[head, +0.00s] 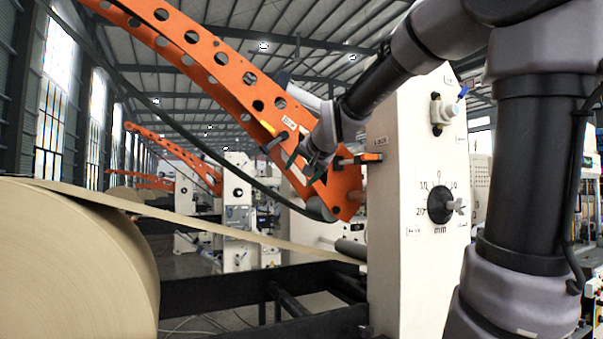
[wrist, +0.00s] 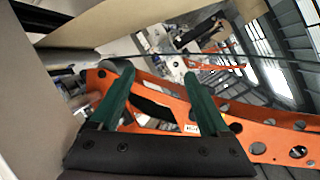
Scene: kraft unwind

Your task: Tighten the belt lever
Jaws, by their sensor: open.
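My gripper (head: 303,167) hangs in front of the lower end of the orange perforated arm (head: 215,72). In the wrist view its two green fingers (wrist: 158,76) are spread apart with nothing between them, and the orange arm (wrist: 262,138) passes behind them. A dark belt (head: 180,115) runs down beside the orange arm to a grey roller (head: 319,208) at its lower end. A small orange-and-black handle (head: 364,158) sticks out by the white machine column, just right of my gripper. I cannot tell for certain which part is the belt lever. My wrist hides part of the orange arm.
The white column (head: 405,255) carries a black dial (head: 440,205) marked in mm and a valve knob (head: 447,112). A large kraft paper roll (head: 70,265) fills the lower left, its web (head: 230,232) running to the column. Dark frame beams (head: 230,288) lie below.

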